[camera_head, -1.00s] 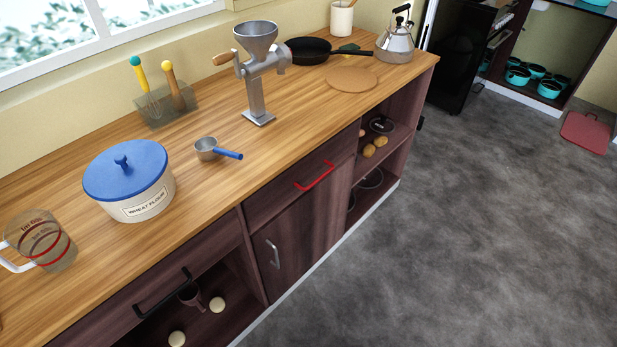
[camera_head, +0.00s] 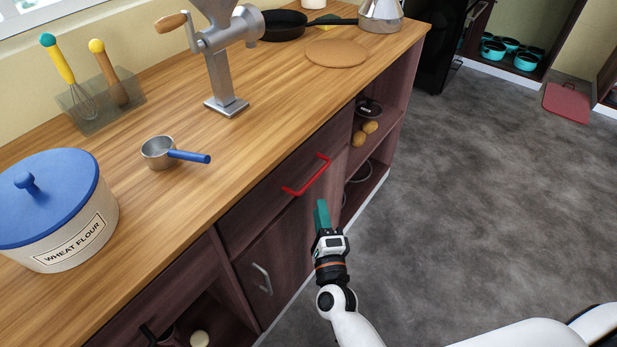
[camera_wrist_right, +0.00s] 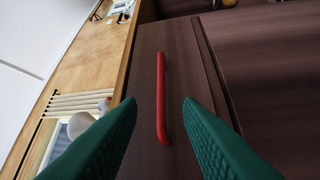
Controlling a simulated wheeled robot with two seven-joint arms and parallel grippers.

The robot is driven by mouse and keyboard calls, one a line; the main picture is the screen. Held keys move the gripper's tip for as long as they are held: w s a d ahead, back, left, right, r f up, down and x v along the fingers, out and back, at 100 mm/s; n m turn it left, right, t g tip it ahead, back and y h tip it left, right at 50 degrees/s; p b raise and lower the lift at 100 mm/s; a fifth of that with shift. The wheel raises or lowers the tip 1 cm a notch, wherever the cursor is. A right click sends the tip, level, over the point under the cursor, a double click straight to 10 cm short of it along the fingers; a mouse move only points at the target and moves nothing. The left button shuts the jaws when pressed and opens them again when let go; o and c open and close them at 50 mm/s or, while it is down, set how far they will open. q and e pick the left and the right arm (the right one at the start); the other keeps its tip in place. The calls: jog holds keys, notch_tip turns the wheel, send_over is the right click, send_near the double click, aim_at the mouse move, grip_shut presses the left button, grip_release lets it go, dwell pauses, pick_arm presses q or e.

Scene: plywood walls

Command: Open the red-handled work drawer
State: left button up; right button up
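The work drawer (camera_head: 258,202) is a dark wood front under the counter's edge, and it looks closed. Its red bar handle (camera_head: 308,177) runs along the front; it also shows in the right wrist view (camera_wrist_right: 161,95). My right gripper (camera_head: 321,207) is in front of the cabinet, just below and apart from the handle in the head view. In the right wrist view its two green fingers (camera_wrist_right: 160,115) are spread wide, with the handle between and beyond them. Nothing is held. My left gripper is not in view.
The wooden counter (camera_head: 190,200) carries a flour canister (camera_head: 75,225), a blue-handled measuring cup (camera_head: 160,152) and a metal grinder (camera_head: 222,70). Below the drawer is a door with a grey handle (camera_head: 262,279). Open shelves (camera_head: 385,150) stand beside it. The grey floor (camera_head: 450,210) in front is clear.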

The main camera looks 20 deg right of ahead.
aim_at(314, 177)
jog(key=w, duration=0.3)
jog(key=w+d, duration=0.1)
jog(key=w, duration=0.2)
jog(key=w+r, duration=0.1)
jog(key=w, duration=0.3)
jog(key=shift+w+d+r, duration=0.1)
jog(key=shift+d, duration=0.05)
grip_shut()
